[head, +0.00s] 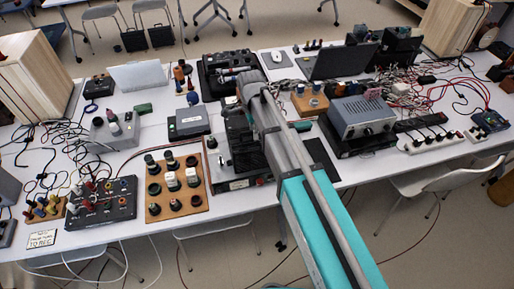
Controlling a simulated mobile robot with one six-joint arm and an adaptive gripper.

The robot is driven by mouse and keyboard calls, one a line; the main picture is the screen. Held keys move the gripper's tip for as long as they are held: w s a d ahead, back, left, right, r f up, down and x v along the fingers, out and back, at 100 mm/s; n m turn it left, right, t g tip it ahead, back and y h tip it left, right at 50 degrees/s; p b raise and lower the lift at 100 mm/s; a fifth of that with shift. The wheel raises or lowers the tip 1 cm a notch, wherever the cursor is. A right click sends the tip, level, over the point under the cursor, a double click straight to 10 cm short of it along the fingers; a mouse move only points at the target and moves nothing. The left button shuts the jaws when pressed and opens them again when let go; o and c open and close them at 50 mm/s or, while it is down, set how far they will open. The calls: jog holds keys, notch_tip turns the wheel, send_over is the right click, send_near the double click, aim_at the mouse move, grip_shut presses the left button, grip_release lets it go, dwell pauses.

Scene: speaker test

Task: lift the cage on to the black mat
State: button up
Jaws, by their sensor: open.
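My arm reaches in from the bottom right, and its wrist is over the middle of the long white table. My gripper (243,148) is open, pointing down among dark equipment; its fingertips are hard to make out. A flat black rectangle that looks like the black mat (323,161) lies on the table just right of my arm, partly covered by it. I cannot pick out the cage for certain; it may be hidden behind my arm and gripper. A grey and black device (222,168) stands just left of my gripper.
A wooden board with knobs (176,190) and a black panel box (101,203) stand at the left front. A grey power unit (361,117) is right of the mat. Red and black cables cover the right side. Wooden speaker boxes (31,72) (452,38) stand at both ends.

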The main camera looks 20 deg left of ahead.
dwell(0.4)
grip_shut()
